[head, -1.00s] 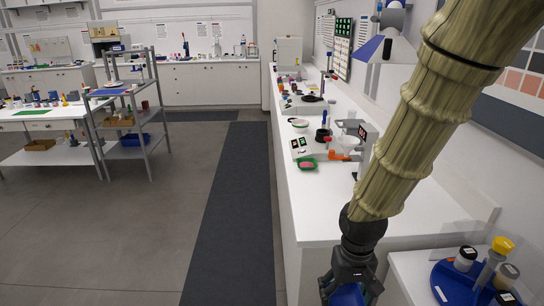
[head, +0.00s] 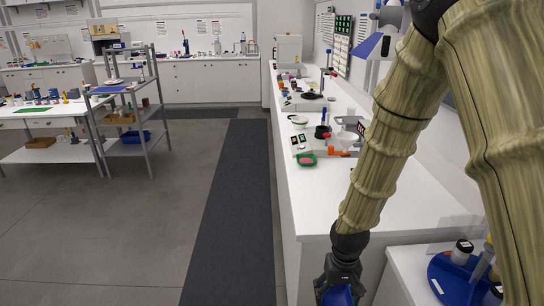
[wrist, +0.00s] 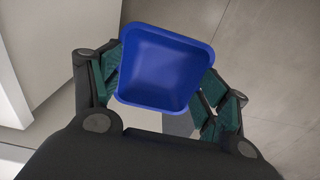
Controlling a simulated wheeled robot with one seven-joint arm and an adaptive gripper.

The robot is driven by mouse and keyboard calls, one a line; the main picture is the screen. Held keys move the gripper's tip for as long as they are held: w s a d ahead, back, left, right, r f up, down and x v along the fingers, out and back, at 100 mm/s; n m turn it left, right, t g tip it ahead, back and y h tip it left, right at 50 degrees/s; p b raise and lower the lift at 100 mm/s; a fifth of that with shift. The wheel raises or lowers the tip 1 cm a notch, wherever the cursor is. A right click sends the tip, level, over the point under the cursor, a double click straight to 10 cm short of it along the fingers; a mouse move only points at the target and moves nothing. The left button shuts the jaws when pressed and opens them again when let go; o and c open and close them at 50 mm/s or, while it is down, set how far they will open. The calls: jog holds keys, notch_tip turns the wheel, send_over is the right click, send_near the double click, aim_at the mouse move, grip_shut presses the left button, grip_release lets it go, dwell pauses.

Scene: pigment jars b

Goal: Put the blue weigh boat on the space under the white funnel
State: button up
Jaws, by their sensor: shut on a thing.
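The blue weigh boat (wrist: 165,68) is a square, open, empty dish in the wrist view. My gripper (wrist: 163,86) is shut on it, with its green-padded fingers at two opposite sides. In the head view my gripper (head: 338,284) hangs low beside the near end of the white bench, and part of the blue boat (head: 340,298) shows at the bottom edge. The white funnel is hidden behind my arm in the head view, and the space under it cannot be seen.
The long white bench (head: 318,200) has a clear near part. On it are a green dish with pink contents (head: 306,160), an orange-red item (head: 338,153) and a grey stand plate (head: 348,121). A blue round tray with jars (head: 450,280) stands at lower right.

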aim_at(333, 302)
jog(key=f, duration=0.2)
jog(key=w+f, duration=0.1)
jog(key=f, duration=0.1)
jog(key=w+f, duration=0.1)
jog(key=f, duration=0.1)
jog(key=shift+w+d+f, duration=0.2)
jog(key=shift+d+f, duration=0.05)
jog(key=shift+f, duration=0.25)
jog(key=shift+s, duration=0.1)
